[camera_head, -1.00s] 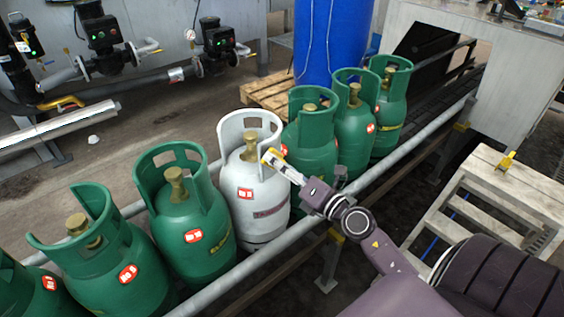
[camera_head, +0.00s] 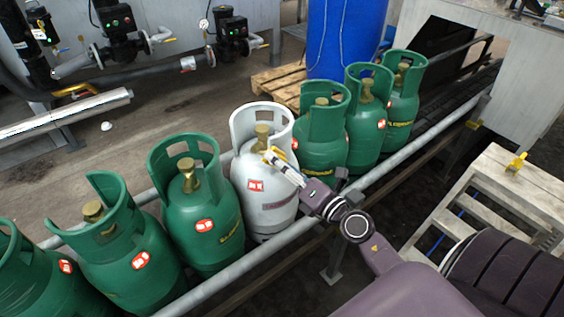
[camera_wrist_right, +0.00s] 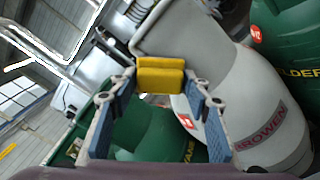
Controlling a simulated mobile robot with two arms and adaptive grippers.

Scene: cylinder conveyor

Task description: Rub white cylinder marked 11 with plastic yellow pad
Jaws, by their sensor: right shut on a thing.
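A white gas cylinder (camera_head: 249,185) stands upright in a row of green ones, with a brass valve inside its collar and a red-white label too small to read. In the right wrist view its white body (camera_wrist_right: 215,60) shows big on the right. My right gripper (camera_head: 281,164) is shut on a yellow pad (camera_wrist_right: 160,75). The pad is at the upper right side of the white cylinder, near the collar. In the wrist view the pad overlaps the white surface; I cannot tell if it touches. My left gripper is not in view.
Several green cylinders (camera_head: 203,228) stand on both sides of the white one. A grey rail (camera_head: 390,166) runs along the row's near side, under my right forearm. A blue barrel (camera_head: 345,35) is behind, and a white step stool (camera_head: 515,190) stands at right.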

